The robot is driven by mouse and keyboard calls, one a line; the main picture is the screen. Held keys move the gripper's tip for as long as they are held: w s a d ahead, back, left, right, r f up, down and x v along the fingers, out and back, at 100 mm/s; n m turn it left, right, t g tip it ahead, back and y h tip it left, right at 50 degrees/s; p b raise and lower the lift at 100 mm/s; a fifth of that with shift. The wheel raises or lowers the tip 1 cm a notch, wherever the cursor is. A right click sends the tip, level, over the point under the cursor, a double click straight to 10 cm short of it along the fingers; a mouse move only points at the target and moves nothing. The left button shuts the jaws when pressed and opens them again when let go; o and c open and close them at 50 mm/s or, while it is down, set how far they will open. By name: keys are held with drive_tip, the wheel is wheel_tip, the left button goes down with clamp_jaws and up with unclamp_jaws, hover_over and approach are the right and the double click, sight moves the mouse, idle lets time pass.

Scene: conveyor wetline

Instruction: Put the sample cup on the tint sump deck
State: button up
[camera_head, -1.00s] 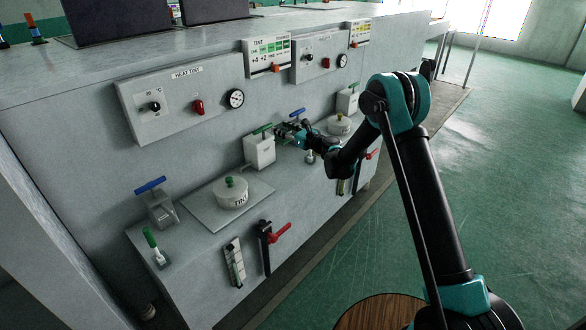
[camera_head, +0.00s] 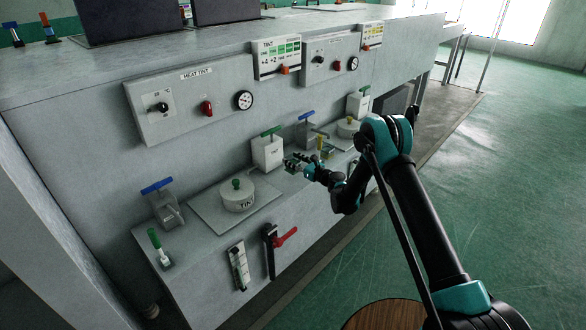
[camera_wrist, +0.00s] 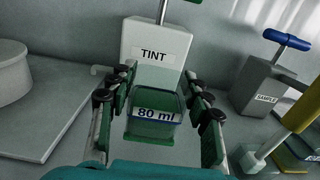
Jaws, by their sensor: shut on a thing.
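The sample cup (camera_wrist: 155,125) is a clear cup with green liquid and an "80 ml" label. My gripper (camera_wrist: 157,95) is shut on it, with a finger at each side; it also shows in the head view (camera_head: 298,163). The cup is upright in front of the white TINT box (camera_wrist: 155,52), which has a green handle. The grey tint deck (camera_head: 282,190) carries a plate with a round TINT lid (camera_head: 238,200), left of my gripper. I cannot tell whether the cup touches the deck.
A grey SAMPLE box (camera_wrist: 262,92) with a blue handle stands right of the cup. A yellow-handled lever (camera_wrist: 295,120) is close to my gripper's right side. Another blue-handled box (camera_head: 162,205) and a green lever (camera_head: 158,245) stand at the deck's left end.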

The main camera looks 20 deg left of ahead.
drive_tip(key=shift+f, duration=2.1)
drive_tip(key=shift+f, duration=0.1)
drive_tip(key=o, duration=1.2)
